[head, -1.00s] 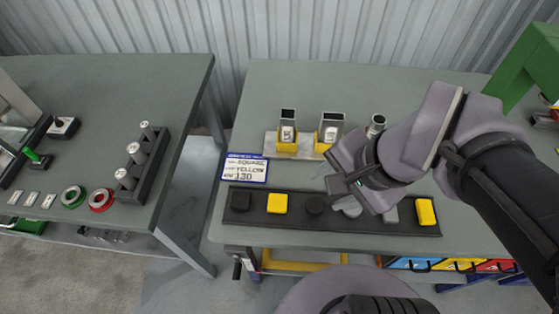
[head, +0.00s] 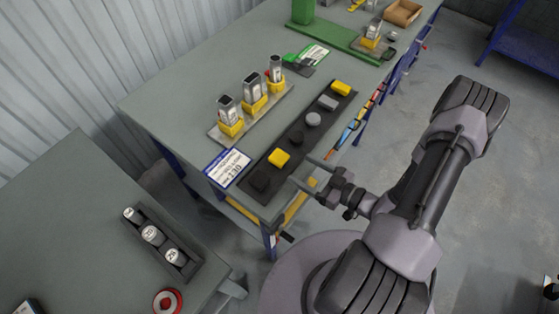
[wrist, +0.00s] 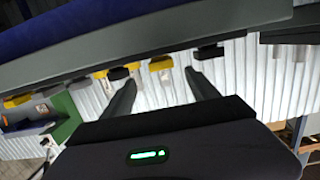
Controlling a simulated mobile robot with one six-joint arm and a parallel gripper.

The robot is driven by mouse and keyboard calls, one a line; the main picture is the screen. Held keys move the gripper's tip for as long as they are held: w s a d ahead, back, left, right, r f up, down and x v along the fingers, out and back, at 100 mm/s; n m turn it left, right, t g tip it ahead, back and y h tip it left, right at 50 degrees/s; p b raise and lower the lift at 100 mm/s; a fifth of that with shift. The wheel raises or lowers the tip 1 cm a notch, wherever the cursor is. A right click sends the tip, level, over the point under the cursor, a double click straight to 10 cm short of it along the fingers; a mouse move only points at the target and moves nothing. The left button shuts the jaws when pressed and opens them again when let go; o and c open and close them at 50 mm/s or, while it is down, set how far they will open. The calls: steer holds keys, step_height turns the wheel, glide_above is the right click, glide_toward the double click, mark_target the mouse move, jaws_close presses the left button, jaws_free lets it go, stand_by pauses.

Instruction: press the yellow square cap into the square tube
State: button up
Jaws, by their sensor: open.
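The yellow square cap (head: 279,157) sits in the dark tray (head: 270,196) near the table's front edge, between a black square cap (head: 260,179) and a black round cap (head: 297,138). The leftmost tube (head: 227,105), which looks square, stands upright in a yellow holder on a plate behind the tray. My gripper (head: 301,170) is open and empty, its fingers pointing toward the tray near the yellow square cap. In the upside-down wrist view, the yellow cap (wrist: 160,64) appears between the fingertips (wrist: 161,78), apart from them.
A rectangular tube (head: 253,88) and a round tube (head: 275,69) share the plate. A grey round cap (head: 313,119), grey cap (head: 328,102) and yellow rectangular cap (head: 341,88) fill the tray. A card (head: 227,167) lies left of it. A green stand (head: 340,38) is farther back.

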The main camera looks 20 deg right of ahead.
mark_target(286, 161)
steer(key=b+x, duration=0.1)
steer(key=x, duration=0.6)
steer(key=shift+a+f, duration=0.1)
steer(key=b+x, duration=0.1)
steer(key=x, duration=0.3)
steer(key=shift+w+a+f+b, duration=0.2)
steer(key=shift+a+b, duration=0.05)
steer(key=shift+b, duration=0.1)
steer(key=shift+w+a, duration=0.2)
steer(key=shift+w, duration=0.15)
steer(key=shift+r, duration=0.1)
steer(key=c, duration=1.4)
